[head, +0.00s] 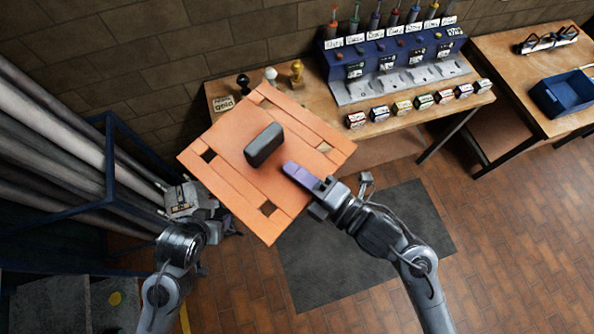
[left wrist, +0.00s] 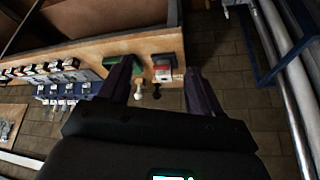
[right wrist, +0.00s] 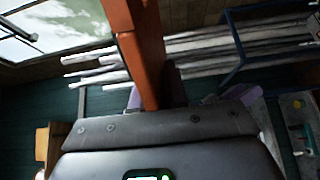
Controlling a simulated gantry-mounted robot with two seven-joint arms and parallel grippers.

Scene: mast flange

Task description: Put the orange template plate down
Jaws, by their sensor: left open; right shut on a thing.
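The orange template plate (head: 220,140) is a square sheet with several cut-outs and a dark grey block (head: 264,145) at its middle. It is held up in the air and turned, in the middle of the head view. My right gripper (head: 300,173) is shut on the plate's lower right side, one purple finger lying over its top face. In the right wrist view the plate (right wrist: 140,50) shows edge-on at the fingers. My left gripper (head: 190,200) is by the plate's left side, partly hidden. In the left wrist view its fingers (left wrist: 160,82) are apart with nothing between.
A wooden bench (head: 405,112) behind the plate carries a blue tool rack (head: 390,55), several small boxes and three knobs. A second table (head: 500,70) with a blue bin (head: 563,94) is at right. A dark mat (head: 400,225) lies on the floor.

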